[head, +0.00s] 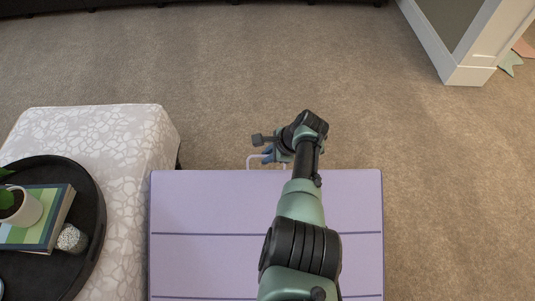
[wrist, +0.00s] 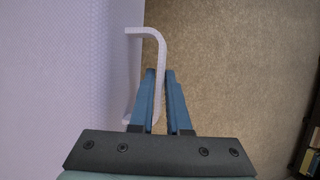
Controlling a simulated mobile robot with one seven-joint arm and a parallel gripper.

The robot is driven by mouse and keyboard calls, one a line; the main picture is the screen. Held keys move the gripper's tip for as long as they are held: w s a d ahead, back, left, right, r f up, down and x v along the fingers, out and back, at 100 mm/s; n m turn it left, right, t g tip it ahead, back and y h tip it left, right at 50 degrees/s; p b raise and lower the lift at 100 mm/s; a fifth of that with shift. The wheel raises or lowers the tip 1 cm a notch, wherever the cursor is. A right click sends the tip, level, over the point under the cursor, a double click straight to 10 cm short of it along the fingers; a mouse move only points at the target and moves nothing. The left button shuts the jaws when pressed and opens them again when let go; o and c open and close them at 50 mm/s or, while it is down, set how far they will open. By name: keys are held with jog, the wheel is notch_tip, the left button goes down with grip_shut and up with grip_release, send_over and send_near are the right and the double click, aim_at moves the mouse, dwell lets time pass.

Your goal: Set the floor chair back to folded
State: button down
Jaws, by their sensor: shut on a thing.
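The floor chair (head: 220,205) is a pale purple padded panel with dark seam lines, in the lower middle of the head view. A white loop handle (head: 251,160) sticks out from its far edge. In the wrist view the chair's purple surface (wrist: 60,80) fills the left side, and the handle (wrist: 148,32) comes out from its edge. My gripper (wrist: 160,74) has its blue fingers shut on the handle, one on each side of its bar. In the head view my gripper (head: 268,154) is at the chair's far edge, partly hidden by my wrist.
A patterned ottoman (head: 150,135) stands close along the chair's left side. It bears a black tray (head: 92,205) with books and a potted plant. Carpet (head: 430,190) is clear to the right and beyond. A white wall corner (head: 466,74) is at the top right.

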jog(key=shift+s+f, duration=0.1)
jog(key=shift+f, duration=0.05)
jog(key=c, duration=1.2)
grip_release()
jog(key=shift+o, duration=0.2)
jog(key=shift+d+r+p, duration=0.15)
jog(key=shift+r+p, duration=0.35)
jog(key=shift+r, duration=0.05)
jog(key=p+v, duration=0.9)
jog(key=v, duration=0.3)
jog(key=shift+d, duration=0.1)
